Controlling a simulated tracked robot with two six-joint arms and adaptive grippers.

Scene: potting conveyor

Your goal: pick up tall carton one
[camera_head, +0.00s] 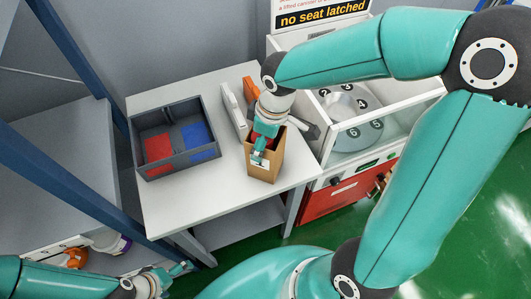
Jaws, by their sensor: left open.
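A tall brown carton (268,174) stands upright near the front right of the white table, with something red at its open top. My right gripper (261,153) reaches down over the carton and hides part of its top and front. I cannot tell whether its fingers grip the carton wall. My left gripper (183,270) is low at the bottom left, in front of the table, open and away from the carton.
A grey divided bin (147,126) with red and blue compartments stands on the table (167,208) to the left. A white upright panel (234,112) and an orange item (250,88) are behind the carton. A white machine with a numbered disc (349,115) is at right.

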